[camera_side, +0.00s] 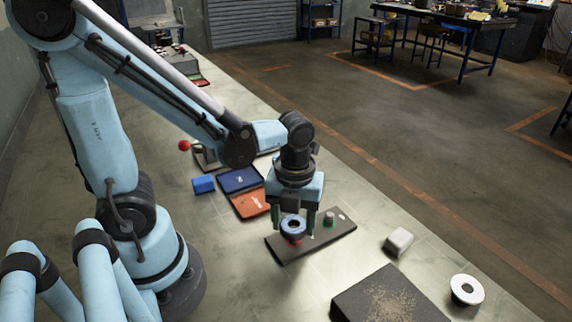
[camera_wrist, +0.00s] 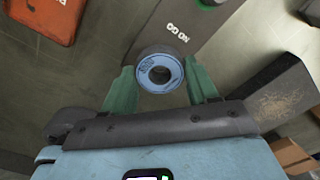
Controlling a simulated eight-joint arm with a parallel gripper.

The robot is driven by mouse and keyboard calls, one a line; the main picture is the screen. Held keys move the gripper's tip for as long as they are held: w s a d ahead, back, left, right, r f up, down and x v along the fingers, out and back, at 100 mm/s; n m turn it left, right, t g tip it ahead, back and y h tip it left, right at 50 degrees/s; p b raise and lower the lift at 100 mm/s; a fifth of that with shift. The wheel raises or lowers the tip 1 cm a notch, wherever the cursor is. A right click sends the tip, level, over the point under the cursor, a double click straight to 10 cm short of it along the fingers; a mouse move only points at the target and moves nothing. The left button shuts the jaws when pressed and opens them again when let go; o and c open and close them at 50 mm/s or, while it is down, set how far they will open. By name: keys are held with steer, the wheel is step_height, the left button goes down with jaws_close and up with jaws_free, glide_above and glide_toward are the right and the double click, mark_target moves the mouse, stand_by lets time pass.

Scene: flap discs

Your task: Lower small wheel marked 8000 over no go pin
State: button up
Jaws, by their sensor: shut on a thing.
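A small wheel (camera_side: 293,226) with a blue face and dark centre hole is held between the green fingers of my gripper (camera_side: 293,231). In the wrist view the wheel (camera_wrist: 148,77) sits between both fingertips (camera_wrist: 160,84), with small unreadable print on its face. A dark gauge plate (camera_side: 330,238) lies below; the wrist view shows "NO GO" on this plate (camera_wrist: 190,40). A red part (camera_side: 294,241), likely the no go pin, shows just under the wheel. I cannot tell whether the wheel is around it or above it. A green pin (camera_side: 329,219) stands to its right, clear.
A blue tray (camera_side: 238,179) and an orange tray (camera_side: 249,204) lie behind left, beside a blue block (camera_side: 203,184). Bench between is clear.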

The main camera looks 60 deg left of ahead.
steer(key=shift+f, duration=0.2)
stand_by(0.4)
steer(key=o, duration=1.3)
steer(key=shift+c, duration=0.2)
steer(key=shift+o, duration=0.3)
steer(key=shift+o, duration=0.8)
step_height(320, 180, up, 8)
steer(key=shift+f, duration=0.25)
